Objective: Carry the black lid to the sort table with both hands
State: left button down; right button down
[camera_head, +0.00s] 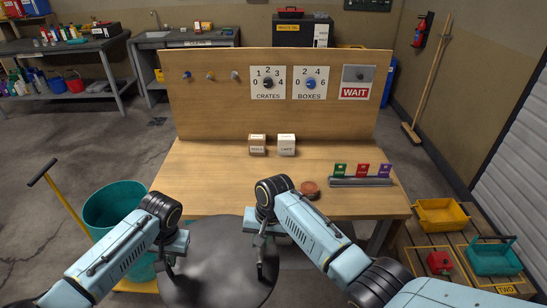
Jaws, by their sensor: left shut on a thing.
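The black lid (213,272), a large round dark disc, is held roughly level at the bottom middle, in front of the sort table's near edge. My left gripper (172,266) is shut on the lid near its left rim. My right gripper (262,266) points down at the lid near its right rim; whether its jaws are closed is hard to see. The sort table (225,180) is wooden, with an upright back panel (210,110). The lid's lower edge reaches close to the bottom of the view.
On the table are two small boxes (257,146) (287,146), a brown round piece (310,189) and a rack with coloured flags (361,181). A teal bin (108,212) stands left of it. Yellow (440,215) and teal crates (492,258) lie right. The table's front left is clear.

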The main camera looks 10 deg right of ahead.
aim_at(211, 179)
jog(key=i, duration=1.35)
